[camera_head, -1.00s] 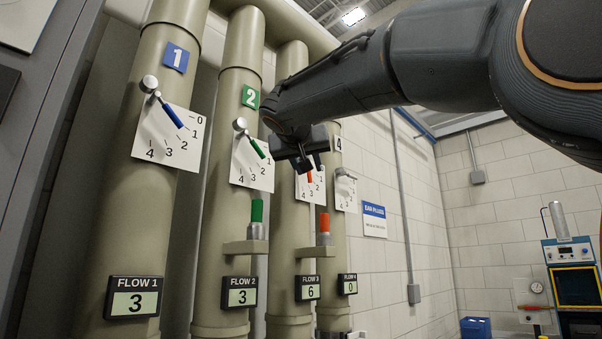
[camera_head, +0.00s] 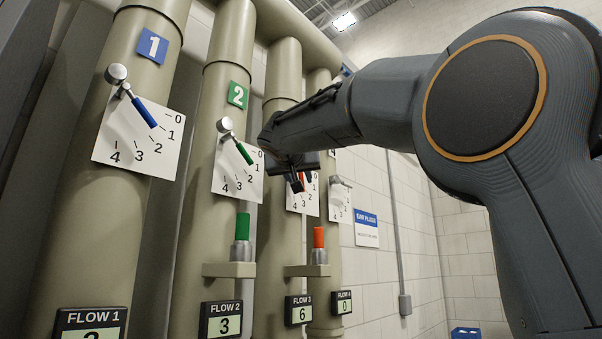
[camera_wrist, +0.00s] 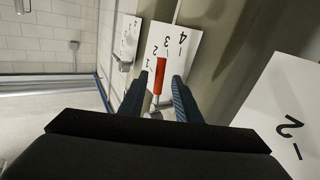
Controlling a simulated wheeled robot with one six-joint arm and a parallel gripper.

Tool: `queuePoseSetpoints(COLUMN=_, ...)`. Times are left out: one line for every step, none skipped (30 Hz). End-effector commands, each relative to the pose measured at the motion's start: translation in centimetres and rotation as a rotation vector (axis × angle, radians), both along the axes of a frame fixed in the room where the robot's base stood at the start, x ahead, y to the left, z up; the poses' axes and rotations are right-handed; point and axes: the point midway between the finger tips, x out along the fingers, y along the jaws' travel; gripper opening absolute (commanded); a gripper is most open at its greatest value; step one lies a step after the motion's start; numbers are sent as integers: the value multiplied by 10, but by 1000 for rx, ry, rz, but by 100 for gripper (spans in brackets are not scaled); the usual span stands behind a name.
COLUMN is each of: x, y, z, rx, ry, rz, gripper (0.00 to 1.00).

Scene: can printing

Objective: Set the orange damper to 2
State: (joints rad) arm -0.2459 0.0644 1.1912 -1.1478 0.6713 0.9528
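The orange damper lever (camera_wrist: 160,74) is on the white dial plate (camera_wrist: 187,50) of the third pipe; a bit of its orange also shows in the head view (camera_head: 301,179). In the wrist view the lever points near the 2 and 3 marks; the exact reading is unclear. My gripper (camera_wrist: 159,82) is open, with one finger on each side of the lever and a visible gap on both sides. In the head view my gripper (camera_head: 297,180) covers much of the dial and lever. The FLOW 3 display (camera_head: 301,312) reads 6.
The green lever (camera_head: 244,153) on pipe 2 and the blue lever (camera_head: 144,113) on pipe 1 are to the left. The grey lever's dial plate (camera_head: 340,203) is close on the right. An orange-topped fitting (camera_head: 318,238) stands on a bracket below.

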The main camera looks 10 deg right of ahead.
Motion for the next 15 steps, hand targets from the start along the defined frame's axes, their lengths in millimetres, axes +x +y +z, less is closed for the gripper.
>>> queuePoseSetpoints(x=3, y=-2, z=1, rx=-1, ry=1, rz=-1, gripper=30)
queuePoseSetpoints(x=5, y=-3, z=1, rx=-1, ry=1, rz=-1, gripper=30)
queuePoseSetpoints(x=6, y=-3, z=1, rx=-1, ry=0, rz=-1, gripper=30)
queuePoseSetpoints(x=7, y=-4, z=0, rx=-1, ry=0, rz=-1, gripper=30)
queuePoseSetpoints(x=8, y=-4, z=0, rx=-1, ry=0, rz=-1, gripper=30)
queuePoseSetpoints(x=8, y=-5, z=0, rx=-1, ry=0, rz=-1, gripper=30)
queuePoseSetpoints(x=8, y=-5, z=0, rx=-1, ry=0, rz=-1, gripper=30)
queuePoseSetpoints(x=9, y=-5, z=0, rx=0, ry=0, rz=-2, gripper=30)
queuePoseSetpoints(x=9, y=-5, z=0, rx=0, ry=0, rz=-2, gripper=30)
queuePoseSetpoints(x=9, y=-5, z=-1, rx=0, ry=0, rz=-2, gripper=30)
queuePoseSetpoints(x=8, y=-5, z=-1, rx=0, ry=0, rz=-2, gripper=30)
queuePoseSetpoints(x=9, y=-5, z=-1, rx=0, ry=0, rz=-2, gripper=30)
queuePoseSetpoints(x=9, y=-5, z=-1, rx=0, ry=0, rz=-3, gripper=25)
queuePoseSetpoints(x=8, y=-6, z=-1, rx=0, ry=0, rz=-3, gripper=20)
queuePoseSetpoints(x=8, y=-6, z=-1, rx=0, ry=0, rz=-3, gripper=13)
